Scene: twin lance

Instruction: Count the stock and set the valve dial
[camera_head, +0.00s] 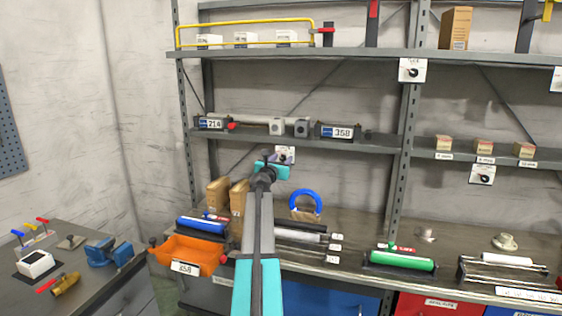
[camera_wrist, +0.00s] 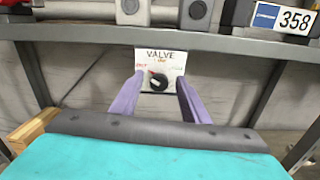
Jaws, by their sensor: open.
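A white valve plate with a black dial (camera_wrist: 158,82) hangs just under a shelf edge in the wrist view. A red mark shows at the dial's upper left, and the small print is blurred. The plate also shows in the head view (camera_head: 288,153), partly hidden by my gripper. My gripper (camera_wrist: 160,78) is open and empty, its purple fingers to either side of the dial. I cannot tell whether they touch it. Small tan boxes stand on the right middle shelf, such as one box (camera_head: 443,142). White boxes (camera_head: 245,39) stand on the top shelf behind a yellow rail.
Number displays reading 214 (camera_head: 213,123) and 358 (camera_head: 341,132) sit on the middle shelf (camera_head: 375,143), above my gripper. Other dial plates hang at right (camera_head: 412,70). An orange bin (camera_head: 188,252), a blue ring (camera_head: 306,196) and a green cylinder (camera_head: 402,261) are lower down.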

